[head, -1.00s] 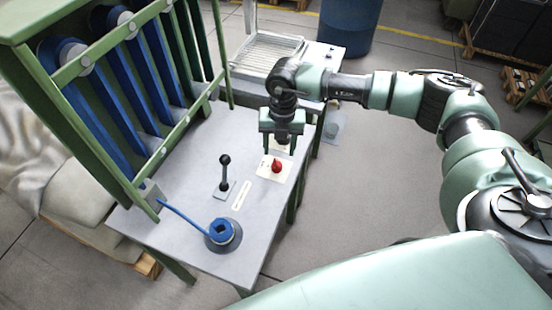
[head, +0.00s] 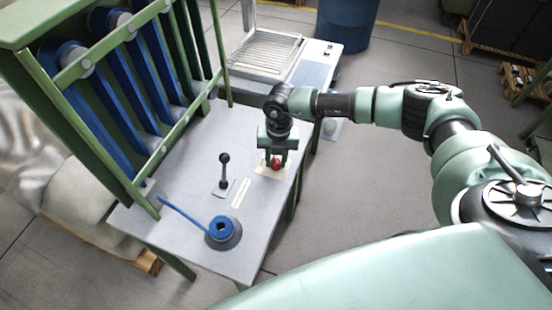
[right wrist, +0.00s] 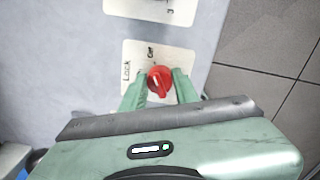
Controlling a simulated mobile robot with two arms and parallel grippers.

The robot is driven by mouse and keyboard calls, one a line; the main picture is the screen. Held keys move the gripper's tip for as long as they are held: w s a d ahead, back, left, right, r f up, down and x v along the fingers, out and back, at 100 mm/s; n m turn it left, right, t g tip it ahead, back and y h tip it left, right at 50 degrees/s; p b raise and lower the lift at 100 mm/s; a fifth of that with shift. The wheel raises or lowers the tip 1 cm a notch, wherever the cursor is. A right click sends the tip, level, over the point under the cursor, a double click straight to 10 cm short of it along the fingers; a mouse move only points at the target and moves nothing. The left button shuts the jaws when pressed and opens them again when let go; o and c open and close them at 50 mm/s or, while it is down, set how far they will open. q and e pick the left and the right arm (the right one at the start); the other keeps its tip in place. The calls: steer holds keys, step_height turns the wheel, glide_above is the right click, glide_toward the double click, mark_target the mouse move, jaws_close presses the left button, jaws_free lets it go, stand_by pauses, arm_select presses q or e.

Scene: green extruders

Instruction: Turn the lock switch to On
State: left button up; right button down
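The lock switch is a red knob (head: 276,164) on a pale plate (head: 268,173) near the right edge of the grey table. In the right wrist view the red knob (right wrist: 160,80) sits on its plate, with "Lock" printed to its left and a short word above it, too small to read surely. My right gripper (right wrist: 158,93) is open, with its green fingers on either side of the knob's near part. I cannot tell whether the fingers touch it. In the head view my right gripper (head: 276,157) is over the knob. My left gripper is not in view.
A black lever (head: 224,171) and a blue-handled dial (head: 221,230) stand on the table (head: 190,232) left of the switch. A green rack (head: 100,130) with blue extruders rises at the left. A second plate (right wrist: 160,8) lies beyond the switch.

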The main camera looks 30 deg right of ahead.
steer(key=shift+n, duration=0.3)
steer(key=n+b, duration=0.4)
steer(key=n, duration=0.1)
steer(key=shift+w+f, duration=0.1)
steer(key=shift+f, duration=0.05)
steer(key=n+b, duration=0.2)
steer(key=n, duration=0.1)
steer(key=shift+n+g, duration=0.3)
steer(key=shift+n, duration=0.1)
steer(key=shift+n+b, duration=0.95)
steer(key=shift+n, duration=0.25)
steer(key=shift+r, duration=0.2)
steer(key=shift+n, duration=0.3)
steer(key=c, duration=1.1)
jaws_free()
steer(key=shift+o, duration=0.2)
